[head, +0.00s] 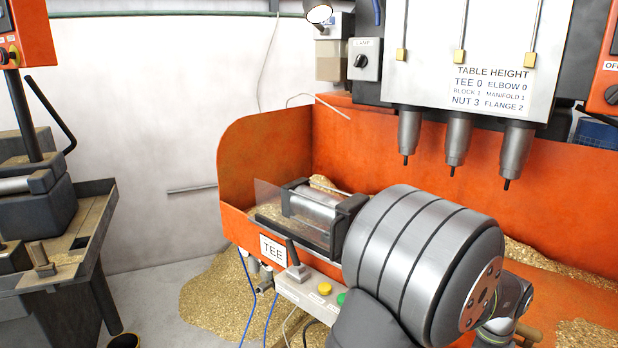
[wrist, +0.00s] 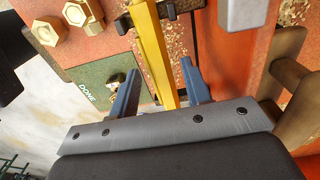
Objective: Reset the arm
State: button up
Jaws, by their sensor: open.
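In the wrist view my gripper (wrist: 160,66) shows two blue fingers spread apart, open, with no workpiece seen held. A yellow bar (wrist: 152,40) runs through the gap between them in the picture; its depth relative to the fingers is unclear. In the head view my large grey arm joint fills the lower right, in front of the orange machine tray (head: 262,165). My fingers are hidden in that view.
The drilling machine has three spindles (head: 458,140) above the tray and a clear-shielded fixture (head: 315,205) by the TEE label (head: 272,250). The wrist view shows a green DONE area (wrist: 92,85) with a brass part (wrist: 117,80), and brass hex pieces (wrist: 76,13). Shavings (head: 215,290) cover the floor.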

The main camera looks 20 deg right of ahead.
jog(key=shift+r, duration=1.65)
